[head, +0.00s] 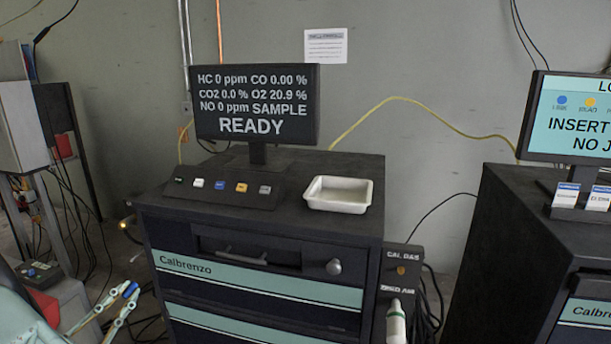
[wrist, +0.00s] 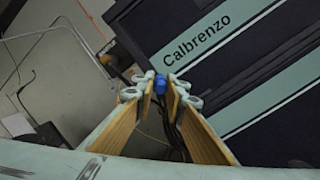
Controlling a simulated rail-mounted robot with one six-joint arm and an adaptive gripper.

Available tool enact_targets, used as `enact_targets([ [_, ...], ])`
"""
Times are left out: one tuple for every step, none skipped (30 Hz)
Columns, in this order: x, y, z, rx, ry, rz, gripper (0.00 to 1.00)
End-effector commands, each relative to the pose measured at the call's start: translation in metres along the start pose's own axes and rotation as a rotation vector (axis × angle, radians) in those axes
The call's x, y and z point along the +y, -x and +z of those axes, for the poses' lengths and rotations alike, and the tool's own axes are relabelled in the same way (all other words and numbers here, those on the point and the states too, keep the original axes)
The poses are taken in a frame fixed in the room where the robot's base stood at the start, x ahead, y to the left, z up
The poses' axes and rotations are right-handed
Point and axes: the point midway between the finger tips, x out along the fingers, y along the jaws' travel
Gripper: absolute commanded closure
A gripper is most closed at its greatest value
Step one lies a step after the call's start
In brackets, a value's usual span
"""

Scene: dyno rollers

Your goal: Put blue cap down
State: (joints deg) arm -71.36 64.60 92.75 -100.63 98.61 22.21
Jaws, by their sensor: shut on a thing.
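The blue cap (wrist: 160,84) is a small blue piece held between the fingertips of my gripper (wrist: 157,92). In the head view my gripper (head: 129,291) is at the lower left, left of the Calbrenzo cabinet (head: 250,245) and below its top. The cap shows there as a small blue spot (head: 131,288) at the fingertips. In the wrist view the fingers close on the cap, with the cabinet front behind and to the right. The fingers partly hide the cap.
A white tray (head: 339,193) sits empty on the cabinet top, right of a button panel (head: 226,192). A monitor (head: 256,105) stands behind the panel. Cables hang at left.

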Motion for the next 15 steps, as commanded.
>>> enact_targets([
  [0.001,-0.003,0.002,0.001,0.000,0.001,1.00],
  [0.001,-0.005,0.004,0.001,-0.001,0.001,1.00],
  [0.001,-0.008,0.005,0.001,-0.001,0.002,1.00],
  [0.002,-0.010,0.006,0.001,-0.001,0.002,1.00],
  [0.002,-0.012,0.008,0.001,-0.001,0.002,1.00],
  [0.002,-0.015,0.009,0.001,-0.002,0.002,1.00],
  [0.002,-0.018,0.010,0.001,-0.002,0.002,1.00],
  [0.002,-0.020,0.011,0.001,-0.002,0.002,1.00],
  [0.001,-0.022,0.013,0.002,-0.002,0.003,1.00],
  [0.001,-0.025,0.014,0.002,-0.001,0.003,1.00],
  [0.001,-0.026,0.015,0.003,-0.001,0.004,1.00],
  [0.001,-0.029,0.017,0.003,-0.001,0.004,1.00],
  [0.001,-0.031,0.018,0.004,-0.001,0.005,1.00],
  [0.001,-0.033,0.019,0.004,-0.001,0.005,1.00],
  [0.001,-0.035,0.020,0.004,-0.001,0.005,1.00],
])
